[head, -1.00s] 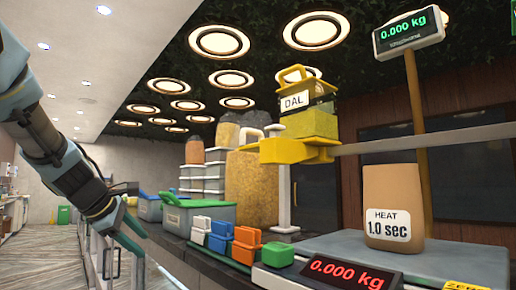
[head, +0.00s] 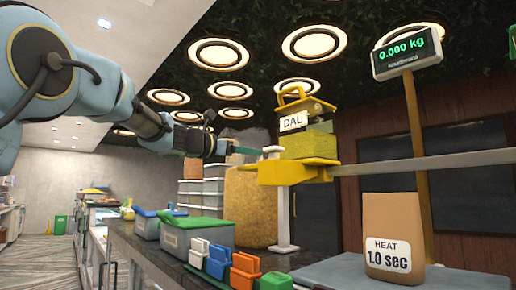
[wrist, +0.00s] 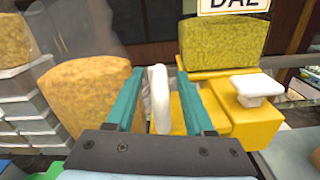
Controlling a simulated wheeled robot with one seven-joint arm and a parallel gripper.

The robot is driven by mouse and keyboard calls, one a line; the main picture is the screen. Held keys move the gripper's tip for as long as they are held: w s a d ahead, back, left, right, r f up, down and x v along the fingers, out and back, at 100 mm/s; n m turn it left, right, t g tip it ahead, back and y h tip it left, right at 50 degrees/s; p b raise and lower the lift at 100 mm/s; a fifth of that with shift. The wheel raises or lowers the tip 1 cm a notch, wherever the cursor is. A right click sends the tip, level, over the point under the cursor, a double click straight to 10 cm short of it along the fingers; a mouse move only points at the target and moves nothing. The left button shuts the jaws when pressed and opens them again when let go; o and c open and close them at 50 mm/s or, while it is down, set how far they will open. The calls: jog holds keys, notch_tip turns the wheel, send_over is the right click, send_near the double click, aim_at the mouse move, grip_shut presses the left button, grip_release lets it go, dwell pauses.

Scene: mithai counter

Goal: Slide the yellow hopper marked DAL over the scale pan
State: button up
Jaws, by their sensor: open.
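The yellow hopper marked DAL (head: 322,145) sits on a yellow bracket (head: 300,174) at the left part of a grey rail. It has a handle on top and yellow-green dal inside. In the wrist view the hopper (wrist: 222,45) is right of centre, above a yellow block with a white knob (wrist: 258,87). My gripper (head: 272,151) is open and empty, just left of the hopper in the head view. In the wrist view my gripper (wrist: 153,82) has its teal fingers apart, with a white post showing between them. The grey scale pan (head: 335,272) lies lower right of the hopper.
A brown bag marked HEAT 1.0 sec (head: 393,215) stands on the pan. The rail (head: 430,165) runs right above it. A display on a post (head: 408,52) reads 0.000 kg. Small coloured boxes (head: 243,270) and lidded grey bins (head: 203,232) line the counter to the left.

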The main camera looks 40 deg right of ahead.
jog(key=shift+s+d+p, duration=0.1)
jog(key=shift+d+p, duration=0.45)
jog(key=shift+d, duration=1.4)
jog(key=shift+c, duration=0.3)
grip_shut()
